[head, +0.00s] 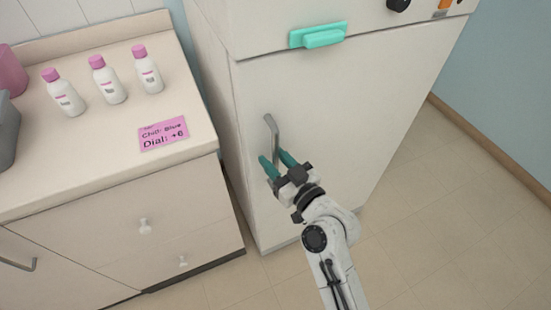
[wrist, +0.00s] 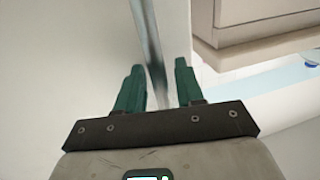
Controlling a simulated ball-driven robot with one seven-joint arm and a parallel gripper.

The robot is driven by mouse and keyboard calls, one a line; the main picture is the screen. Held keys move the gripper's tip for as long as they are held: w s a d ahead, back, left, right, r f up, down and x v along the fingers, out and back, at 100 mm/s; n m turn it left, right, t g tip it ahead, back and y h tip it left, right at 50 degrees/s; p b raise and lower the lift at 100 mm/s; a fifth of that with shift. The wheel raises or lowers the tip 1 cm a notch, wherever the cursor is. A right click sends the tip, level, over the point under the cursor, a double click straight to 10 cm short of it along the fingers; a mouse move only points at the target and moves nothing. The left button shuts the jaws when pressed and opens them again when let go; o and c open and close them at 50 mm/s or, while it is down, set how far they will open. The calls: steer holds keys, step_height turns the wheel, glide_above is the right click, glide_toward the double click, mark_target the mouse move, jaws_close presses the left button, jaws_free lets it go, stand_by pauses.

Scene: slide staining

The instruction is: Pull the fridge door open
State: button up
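The white fridge door (head: 340,110) looks shut, flush with the fridge body. Its grey metal bar handle (head: 272,132) is on the left side of the door. My gripper (head: 275,160) is at the lower part of this handle, with its teal fingers pointing toward the door. In the wrist view the fingers (wrist: 158,75) are spread apart, and the handle (wrist: 150,45) runs between them, with a gap visible on the right. The handle's lower end is hidden by the gripper in the head view. Contact with the handle cannot be told.
A counter with drawers (head: 130,225) stands close on the left of the fridge. Several white bottles with pink caps (head: 108,80) and a pink note (head: 163,134) are on it. A teal handle (head: 318,35) is on the panel above the door. The tiled floor (head: 430,230) at right is clear.

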jaws_close()
stand_by(0.6)
